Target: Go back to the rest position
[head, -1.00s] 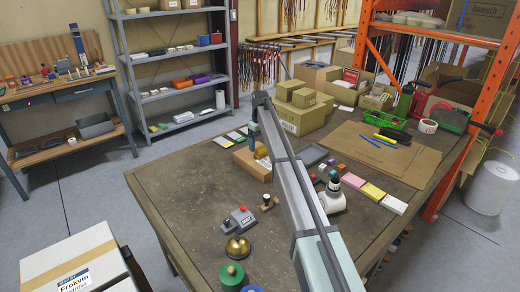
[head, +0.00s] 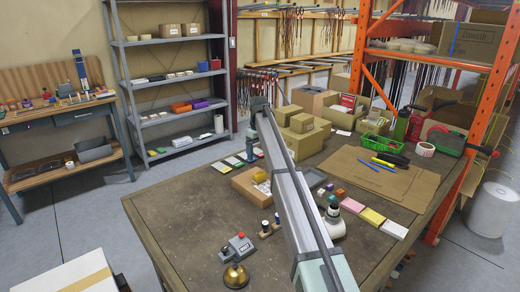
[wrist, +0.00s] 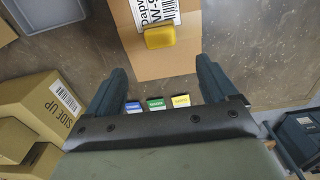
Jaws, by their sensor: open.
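My gripper (wrist: 163,68) is open and empty; its two dark fingers stand wide apart in the wrist view. Blue, green and yellow cards (wrist: 155,104) show between the fingers, close to the palm. Nothing is held.
Stacked cartons (head: 303,128) stand just right of my arm's end; they also show at the left of the wrist view (wrist: 42,103). A grey button box (head: 238,247) and a brass bell (head: 236,276) sit on the near table. An orange rack (head: 485,120) stands at right. The left tabletop is fairly clear.

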